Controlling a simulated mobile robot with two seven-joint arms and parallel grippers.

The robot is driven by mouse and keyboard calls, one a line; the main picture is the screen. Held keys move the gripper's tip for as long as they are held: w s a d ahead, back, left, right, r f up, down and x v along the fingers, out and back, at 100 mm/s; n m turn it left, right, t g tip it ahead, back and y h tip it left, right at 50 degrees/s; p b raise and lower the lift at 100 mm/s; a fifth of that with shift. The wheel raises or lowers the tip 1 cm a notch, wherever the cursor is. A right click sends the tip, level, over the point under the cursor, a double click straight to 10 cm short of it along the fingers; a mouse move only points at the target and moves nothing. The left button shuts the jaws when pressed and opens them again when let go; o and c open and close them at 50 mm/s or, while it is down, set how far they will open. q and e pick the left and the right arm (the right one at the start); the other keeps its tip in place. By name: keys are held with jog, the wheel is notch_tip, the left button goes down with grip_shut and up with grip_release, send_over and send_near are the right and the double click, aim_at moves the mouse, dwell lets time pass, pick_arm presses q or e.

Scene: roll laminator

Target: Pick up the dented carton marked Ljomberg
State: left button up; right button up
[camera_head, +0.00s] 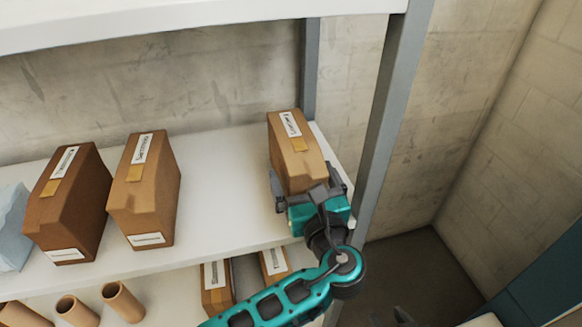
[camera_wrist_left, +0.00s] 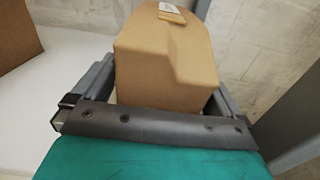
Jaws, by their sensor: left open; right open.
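A brown carton (camera_head: 293,155) with a white label and a tape strip stands at the right end of the upper shelf. Its lettering is too small to read surely. In the left wrist view this carton (camera_wrist_left: 165,65) shows a creased, dented front right edge. My left gripper (camera_head: 305,190) is at its front, open, one finger on each side; the left wrist view also shows the open fingers (camera_wrist_left: 160,95) flanking it. Whether they touch it I cannot tell. Only a dark part of what appears to be my right gripper (camera_head: 405,316) shows at the bottom edge, away from the carton.
Two more labelled cartons, a darker one (camera_head: 68,205) and a lighter one (camera_head: 145,190), stand further left on the shelf (camera_head: 222,180). A grey post (camera_head: 384,130) rises close to the right. Cardboard tubes (camera_head: 122,300) and other boxes (camera_head: 216,285) are below.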

pick_arm(q)
jog(key=shift+s+d, duration=0.1)
jog(key=shift+s, duration=0.05)
jog(key=shift+c, duration=0.5)
jog(key=shift+r, duration=0.1)
jog(key=c, duration=0.8)
jog(key=shift+c, duration=0.2)
